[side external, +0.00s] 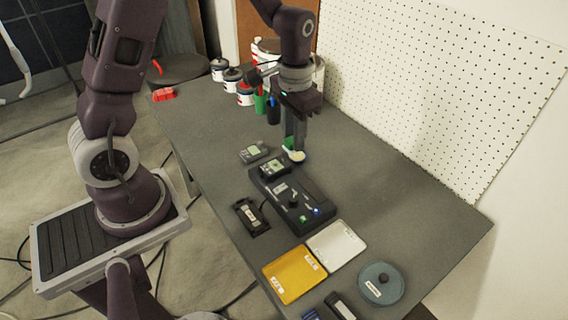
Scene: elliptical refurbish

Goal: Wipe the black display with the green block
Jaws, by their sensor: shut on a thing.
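My gripper (294,143) points down over the table and is shut on the green block (289,143), of which only a small green part shows between and beside the fingers. A pale round piece (297,157) shows just below the fingertips; I cannot tell whether it is part of the held thing. A black display unit (274,168) with a small light screen sits at the far end of a black control box (290,203), just below and left of my gripper in the picture. I cannot tell whether the block touches anything.
A dark device (251,217) lies left of the box. A yellow tray (295,274), a white tray (337,246) and a round grey lid (381,284) lie nearer. Several paint cans (233,80) stand at the back. The pegboard (440,90) bounds the right; the table's right side is clear.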

